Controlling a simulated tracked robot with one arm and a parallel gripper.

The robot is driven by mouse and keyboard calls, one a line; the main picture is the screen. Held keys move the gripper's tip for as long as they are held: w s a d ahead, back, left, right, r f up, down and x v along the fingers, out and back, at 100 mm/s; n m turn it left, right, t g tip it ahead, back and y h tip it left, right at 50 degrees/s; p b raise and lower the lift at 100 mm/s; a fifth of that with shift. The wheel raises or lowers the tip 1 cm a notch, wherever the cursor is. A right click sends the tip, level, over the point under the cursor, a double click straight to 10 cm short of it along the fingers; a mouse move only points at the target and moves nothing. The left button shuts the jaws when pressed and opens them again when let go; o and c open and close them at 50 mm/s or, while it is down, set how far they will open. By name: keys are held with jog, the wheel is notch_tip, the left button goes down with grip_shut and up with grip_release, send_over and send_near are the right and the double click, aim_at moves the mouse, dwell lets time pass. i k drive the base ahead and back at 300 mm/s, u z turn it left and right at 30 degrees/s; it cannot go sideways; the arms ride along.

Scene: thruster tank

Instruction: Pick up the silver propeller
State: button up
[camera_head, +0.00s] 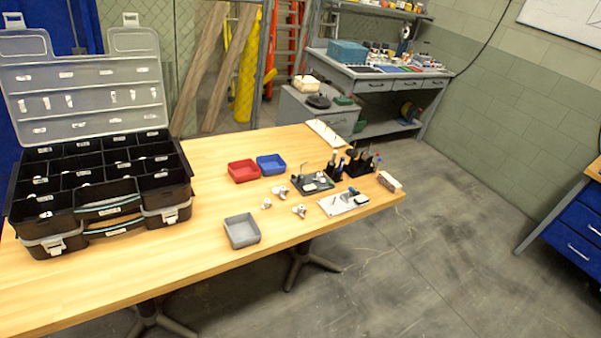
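Small silver-white pieces that look like propellers lie on the wooden table. One piece (299,211) is nearest the grey tray's right side, a smaller one (267,204) lies left of it, and another (280,191) lies behind them. They are too small to tell exactly which is the silver propeller. All lie apart on the bare wood. My gripper is not in view.
The table (190,262) also holds a grey tray (242,231), a red tray (243,171), a blue tray (271,164), a large open black organizer (100,180) at left, and tool stands (312,184) at right. Free wood lies in front. A workbench (380,75) stands behind.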

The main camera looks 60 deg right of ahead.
aim_at(299, 210)
jog(key=z, duration=0.5)
jog(key=i, duration=1.1)
jog(key=z, duration=0.95)
jog(key=i, duration=0.5)
jog(key=z, duration=0.25)
jog(key=k, duration=0.85)
jog(key=z, duration=0.2)
jog(key=i, duration=0.85)
jog(key=u, duration=0.1)
